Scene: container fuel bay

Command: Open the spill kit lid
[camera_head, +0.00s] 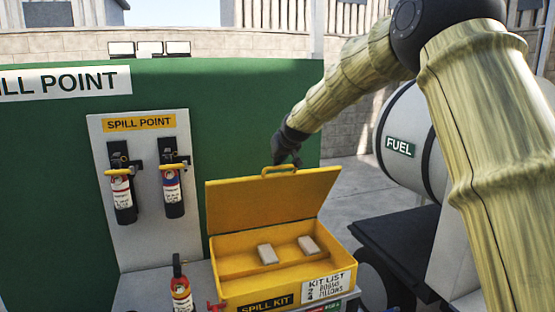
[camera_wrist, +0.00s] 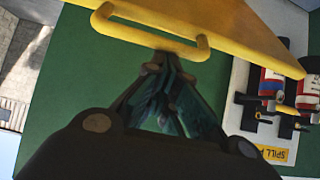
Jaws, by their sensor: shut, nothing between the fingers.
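The yellow spill kit (camera_head: 250,300) stands on a grey surface in the lower middle of the head view. Its lid (camera_head: 265,205) is raised, about upright and leaning back, and the box interior shows. A yellow handle (camera_head: 279,168) sits on the lid's top edge; it also shows in the wrist view (camera_wrist: 150,35). My gripper (camera_head: 291,160) is at the handle, just behind the lid's top edge. In the wrist view my gripper's fingertips (camera_wrist: 165,60) are together by the handle bar. Whether they touch the bar is unclear.
Two pale blocks (camera_head: 267,254) lie inside the box. Several extinguishers, one at the front (camera_head: 181,290) and two on the grey spill point board (camera_head: 145,235), are left of it. A white fuel tank (camera_head: 405,140) stands at the right. A green wall (camera_head: 60,190) is behind.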

